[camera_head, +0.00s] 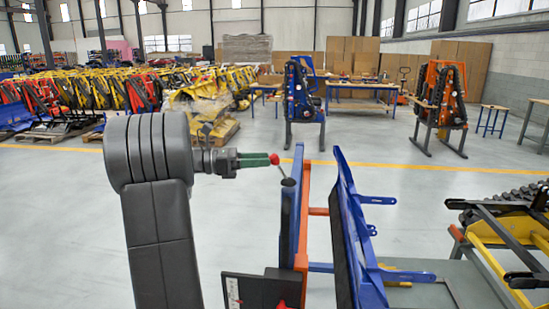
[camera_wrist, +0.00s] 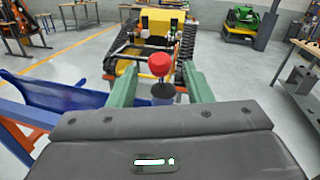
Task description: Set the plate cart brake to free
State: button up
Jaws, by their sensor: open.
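A brake lever (camera_head: 283,172) with a red ball knob (camera_head: 274,159) rises from the top of a blue post (camera_head: 290,225) in the head view. The thin rod leans left toward my gripper. My gripper (camera_head: 267,160) has green fingers and reaches in from the left at knob height. In the wrist view, the red knob (camera_wrist: 159,64) shows between the tips of my open fingers (camera_wrist: 159,80), with a gap on both sides. A dark round post top (camera_wrist: 163,90) shows below it. I cannot tell the brake's setting; no label is readable.
Blue plates (camera_head: 352,230) on an orange frame (camera_head: 303,215) stand right of the post. A dark panel (camera_head: 255,288) is low in front. A yellow and black tracked carrier (camera_head: 515,235) stands at the right. Open grey floor (camera_head: 420,215) lies behind.

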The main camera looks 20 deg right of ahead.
aim_at(275, 166)
jog(key=shift+x, duration=2.15)
jog(key=shift+c, duration=0.4)
grip_shut()
